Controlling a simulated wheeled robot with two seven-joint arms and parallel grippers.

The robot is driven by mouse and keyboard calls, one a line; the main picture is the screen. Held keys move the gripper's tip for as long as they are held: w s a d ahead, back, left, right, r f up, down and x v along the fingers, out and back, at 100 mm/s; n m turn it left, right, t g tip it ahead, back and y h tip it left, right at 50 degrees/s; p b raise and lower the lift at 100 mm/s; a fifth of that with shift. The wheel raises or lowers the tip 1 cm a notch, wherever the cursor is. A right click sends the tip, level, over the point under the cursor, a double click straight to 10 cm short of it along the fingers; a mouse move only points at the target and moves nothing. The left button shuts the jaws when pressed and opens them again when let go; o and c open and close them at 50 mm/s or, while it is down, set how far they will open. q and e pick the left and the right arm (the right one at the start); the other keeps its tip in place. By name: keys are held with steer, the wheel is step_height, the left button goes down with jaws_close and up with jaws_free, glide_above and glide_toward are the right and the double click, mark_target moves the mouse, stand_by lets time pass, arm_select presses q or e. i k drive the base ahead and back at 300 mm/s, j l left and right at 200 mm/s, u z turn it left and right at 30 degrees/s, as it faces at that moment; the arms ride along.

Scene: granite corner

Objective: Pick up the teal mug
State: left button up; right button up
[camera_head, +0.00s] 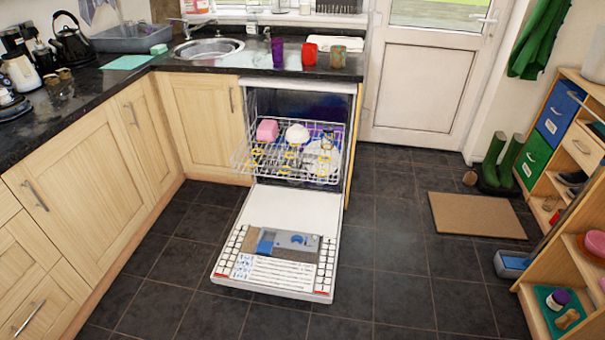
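No plainly teal mug can be made out. On the dark counter above the dishwasher stand a tall purple cup (277,52), a red mug (309,55) and a brownish-green mug (338,57), left to right. The brownish-green mug is small here, and I cannot tell whether any part of it is teal. Neither of my grippers is in view.
The dishwasher door (281,244) is folded down over the floor. Its wire rack (290,160) is pulled out and holds a pink item (267,130) and a white bowl (297,134). A sink (207,48) is left of the cups. The tiled floor at right is mostly clear.

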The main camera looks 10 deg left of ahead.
mark_target(338, 52)
steer(key=i+l+z, duration=0.4)
steer(key=i, duration=0.6)
steer(key=i+z, duration=0.4)
steer(key=i, duration=0.6)
steer(key=i+l+u, duration=0.1)
steer(key=i+u, duration=0.2)
steer(key=i, duration=0.2)
steer(key=i+l+u, duration=0.25)
steer(key=i, duration=0.25)
steer(key=i+l+u, duration=0.3)
steer(key=i, duration=0.2)
